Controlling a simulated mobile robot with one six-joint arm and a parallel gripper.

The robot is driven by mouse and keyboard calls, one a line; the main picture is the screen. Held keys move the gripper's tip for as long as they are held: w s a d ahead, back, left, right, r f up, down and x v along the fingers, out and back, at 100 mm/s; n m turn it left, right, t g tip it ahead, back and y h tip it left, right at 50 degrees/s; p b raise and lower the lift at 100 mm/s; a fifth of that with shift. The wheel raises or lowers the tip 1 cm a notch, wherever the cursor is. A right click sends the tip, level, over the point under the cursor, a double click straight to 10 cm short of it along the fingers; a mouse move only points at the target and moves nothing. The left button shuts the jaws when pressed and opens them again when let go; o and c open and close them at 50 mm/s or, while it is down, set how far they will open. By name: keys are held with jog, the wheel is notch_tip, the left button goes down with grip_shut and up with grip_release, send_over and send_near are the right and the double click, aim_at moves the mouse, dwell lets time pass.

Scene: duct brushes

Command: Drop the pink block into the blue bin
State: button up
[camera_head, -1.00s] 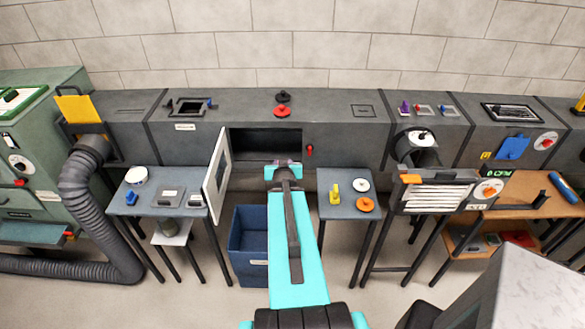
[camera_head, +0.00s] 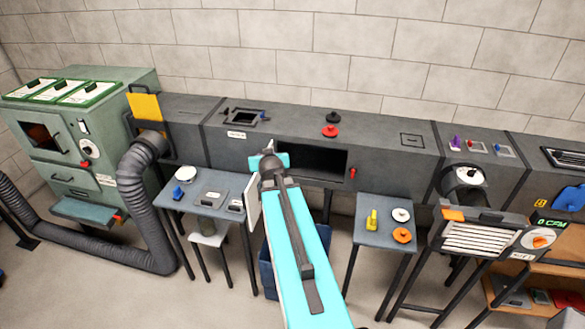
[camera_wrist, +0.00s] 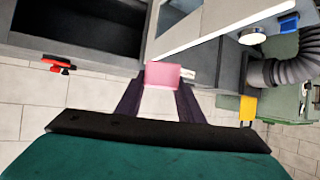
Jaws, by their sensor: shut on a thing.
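The pink block (camera_wrist: 165,76) sits between the two dark fingers of my gripper (camera_wrist: 163,90) in the wrist view. The gripper is shut on it. In the head view my teal arm hides the fingers and the block; its end is in front of the left side of the duct opening, by the open white door. The blue bin (camera_head: 267,272) stands on the floor below the duct, largely hidden behind my arm. Only its left part shows clearly, and its inside cannot be seen well. The bin is not visible in the wrist view.
The open white door (camera_head: 253,203) sticks out close to my arm's end. A grey table (camera_head: 187,200) with small items stands left of the bin. Another table (camera_head: 373,238) with a yellow piece and discs stands right. The dark duct opening (camera_head: 320,163) is behind.

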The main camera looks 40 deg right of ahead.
jog(key=w+a+r+n+t+y, duration=0.1)
jog(key=w+a+r, duration=0.3)
jog(key=a, duration=0.4)
jog(key=w+a+r+n+y+b, duration=0.15)
jog(key=w+a+r, duration=0.25)
jog(key=a, duration=0.4)
jog(key=w+a+r+n+t+y, duration=0.15)
jog(key=w+a+r, duration=0.25)
jog(key=a, duration=0.5)
jog(key=a+f+n+y+b, duration=0.2)
jog(key=a+b, duration=0.8)
jog(key=a, duration=0.6)
jog(key=shift+w+n+y, duration=0.35)
jog(key=shift+n+y, duration=0.05)
jog(key=shift+y, duration=0.1)
jog(key=shift+a, duration=0.1)
